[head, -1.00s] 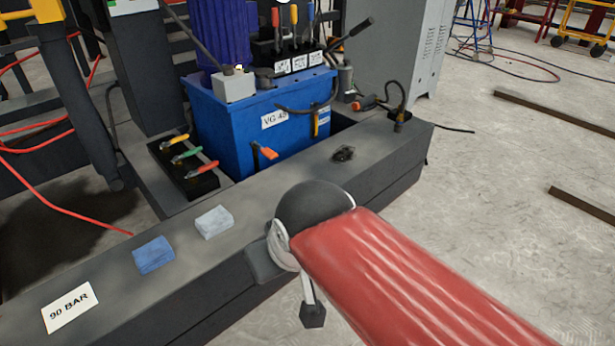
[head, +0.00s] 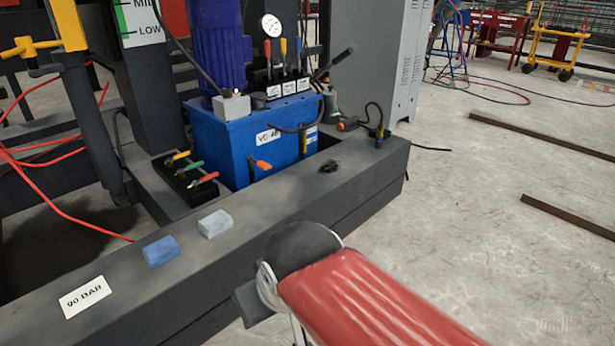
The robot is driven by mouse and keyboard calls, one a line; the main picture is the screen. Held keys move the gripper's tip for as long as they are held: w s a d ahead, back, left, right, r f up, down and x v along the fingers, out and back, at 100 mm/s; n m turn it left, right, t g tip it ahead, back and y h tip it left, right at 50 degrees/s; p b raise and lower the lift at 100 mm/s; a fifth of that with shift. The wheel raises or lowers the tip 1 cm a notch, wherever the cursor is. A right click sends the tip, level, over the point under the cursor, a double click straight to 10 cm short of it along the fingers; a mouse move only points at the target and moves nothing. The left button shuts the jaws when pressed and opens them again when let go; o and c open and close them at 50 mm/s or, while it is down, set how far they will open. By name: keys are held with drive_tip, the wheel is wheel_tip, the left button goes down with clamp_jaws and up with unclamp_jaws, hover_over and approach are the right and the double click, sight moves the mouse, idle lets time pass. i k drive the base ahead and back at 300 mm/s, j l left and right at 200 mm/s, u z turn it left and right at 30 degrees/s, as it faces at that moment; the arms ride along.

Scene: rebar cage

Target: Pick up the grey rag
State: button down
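The grey rag (head: 215,223) is a small, light grey folded block lying on the dark ledge, in the middle left of the head view. A blue rag (head: 161,251) of similar shape lies to its left and nearer, apart from it. My arm, in a red sleeve, comes in from the lower right. A dark part at its end, which seems to be of my gripper (head: 251,303), shows beyond the ledge's front edge, below and right of the grey rag and apart from it. The rest of the gripper is hidden behind the arm or cut off by the frame.
Behind stand a blue tank (head: 225,145) and several coloured levers (head: 190,170). A small dark lump (head: 329,166) lies farther right on the ledge. The floor at right is mostly open.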

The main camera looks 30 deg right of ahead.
sight(219, 222)
drive_tip(key=i+j+z, duration=0.1)
drive_tip(key=i+z, duration=0.3)
drive_tip(key=i+j+z, duration=0.35)
drive_tip(key=i+l, duration=0.05)
drive_tip(key=l, duration=0.05)
